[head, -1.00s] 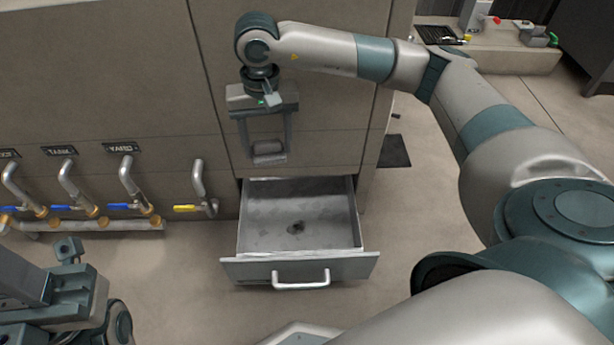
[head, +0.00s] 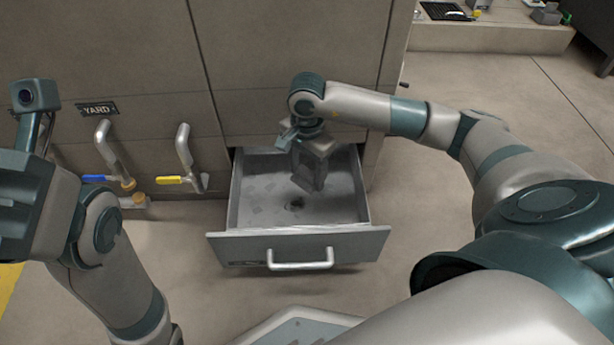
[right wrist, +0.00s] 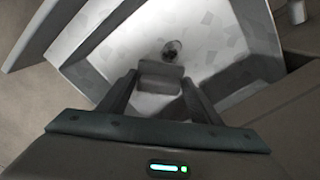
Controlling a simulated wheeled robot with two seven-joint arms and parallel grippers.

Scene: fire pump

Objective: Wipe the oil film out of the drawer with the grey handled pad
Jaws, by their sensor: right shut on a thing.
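The drawer (head: 345,238) stands pulled out, with a silver bar handle on its front. Its floor shows faint grey patches (head: 262,190) and a small dark round spot (head: 296,204); the spot also shows in the right wrist view (right wrist: 172,48). My right gripper (head: 308,178) points down over the open drawer. It is shut on the grey pad (right wrist: 160,78), which shows between the fingers in the right wrist view. Whether the pad touches the drawer floor I cannot tell. My left gripper (head: 28,195) is at the left edge, its fingertips not clearly shown.
The drawer walls and the cabinet face (head: 290,60) stand close around my right gripper. Pipes with a yellow-handled valve (head: 172,180) are left of the drawer. A low ledge (head: 490,38) with small items is at the upper right. Floor right of the drawer is clear.

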